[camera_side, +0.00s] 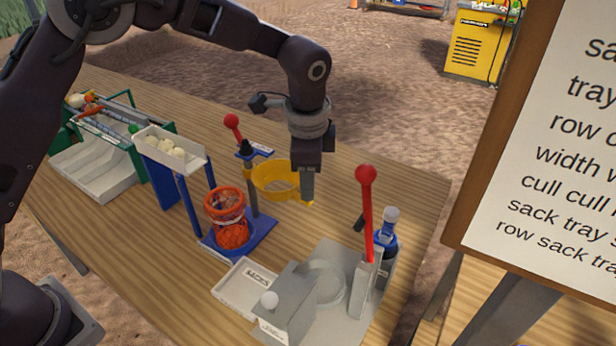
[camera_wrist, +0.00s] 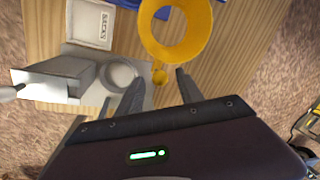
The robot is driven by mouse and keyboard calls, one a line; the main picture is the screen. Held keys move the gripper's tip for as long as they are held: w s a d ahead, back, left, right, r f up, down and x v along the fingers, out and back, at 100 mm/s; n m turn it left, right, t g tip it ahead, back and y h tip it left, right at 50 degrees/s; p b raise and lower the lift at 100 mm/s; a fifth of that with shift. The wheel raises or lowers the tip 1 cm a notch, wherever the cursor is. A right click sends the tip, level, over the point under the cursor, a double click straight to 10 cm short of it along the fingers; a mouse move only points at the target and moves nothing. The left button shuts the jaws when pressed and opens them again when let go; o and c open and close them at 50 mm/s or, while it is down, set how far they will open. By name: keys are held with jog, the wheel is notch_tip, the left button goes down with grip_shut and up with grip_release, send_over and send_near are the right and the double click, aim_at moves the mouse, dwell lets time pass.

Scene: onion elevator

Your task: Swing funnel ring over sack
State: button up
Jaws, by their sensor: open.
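The yellow funnel ring (camera_side: 274,180) sits beside the orange net sack (camera_side: 228,222), to its upper right in the side view, and is not over it. The sack hangs from an orange rim on a blue stand (camera_side: 258,234). My gripper (camera_side: 307,200) points down at the right end of the ring, by its small yellow knob. In the wrist view the ring (camera_wrist: 176,28) is at the top and its knob (camera_wrist: 159,77) lies between the two spread fingers of my gripper (camera_wrist: 156,82). Whether a finger touches the knob I cannot tell.
A grey machine with a red-knobbed lever (camera_side: 367,215) and a blue bottle (camera_side: 386,238) stand at the front right. A labelled white tray (camera_side: 247,287) lies in front. A raised tray of onions (camera_side: 172,148) stands left of the sack. Another red-knobbed lever (camera_side: 232,122) is behind.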

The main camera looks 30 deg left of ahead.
jog(key=shift+f, duration=0.25)
grip_shut()
jog(key=shift+r, duration=0.1)
dwell(1.2)
